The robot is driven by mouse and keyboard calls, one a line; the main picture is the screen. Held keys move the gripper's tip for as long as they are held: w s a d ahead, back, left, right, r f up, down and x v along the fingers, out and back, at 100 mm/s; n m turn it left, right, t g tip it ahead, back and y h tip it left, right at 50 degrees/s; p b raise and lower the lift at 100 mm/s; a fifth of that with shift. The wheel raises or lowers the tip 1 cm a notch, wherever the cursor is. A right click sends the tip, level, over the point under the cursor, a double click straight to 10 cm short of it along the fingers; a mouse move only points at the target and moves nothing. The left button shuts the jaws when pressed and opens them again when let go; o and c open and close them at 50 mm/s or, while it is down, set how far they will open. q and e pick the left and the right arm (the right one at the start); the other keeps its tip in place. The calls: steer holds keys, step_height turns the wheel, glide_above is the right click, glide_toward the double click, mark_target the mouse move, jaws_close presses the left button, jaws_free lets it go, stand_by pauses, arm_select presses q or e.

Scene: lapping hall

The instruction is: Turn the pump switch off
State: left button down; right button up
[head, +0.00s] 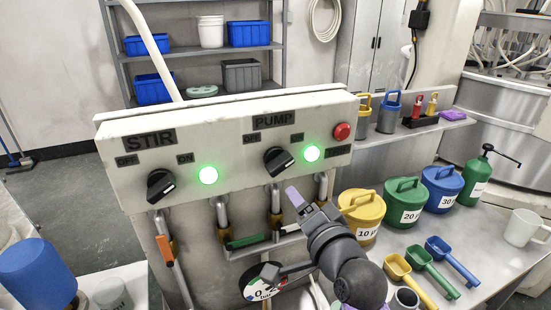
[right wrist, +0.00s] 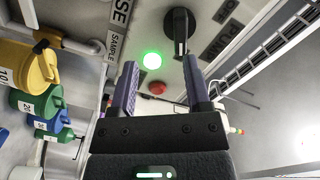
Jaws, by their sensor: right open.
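The pump switch (head: 278,160) is a black rotary knob under the PUMP label (head: 273,121) on a pale control panel (head: 230,125). Its handle slants toward the ON side, and the green lamp (head: 311,153) beside it is lit. My right gripper (head: 297,202) is below and slightly right of the knob, apart from it. In the right wrist view, my right gripper (right wrist: 161,78) is open and empty, its two purple-grey fingers pointing up toward the panel. The black knob (right wrist: 180,30) shows beyond the fingertips, nearer the right finger. My left gripper is not in view.
The STIR knob (head: 160,184) has its own lit green lamp (head: 208,175). A red button (head: 342,131) sits right of the pump lamp. Pipes and valve handles, including a green one (head: 246,241), lie below the panel. Lidded tubs, such as the yellow one (head: 361,216), stand on the right bench.

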mark_target(282, 169)
steer(key=w+a, duration=0.1)
steer(key=w, duration=0.2)
steer(key=w+a+r+b, duration=0.1)
steer(key=w, duration=0.2)
steer(key=w+a+r, duration=0.1)
steer(key=w+a, duration=0.1)
steer(key=w, duration=0.1)
steer(key=shift+r, duration=0.2)
jaws_close()
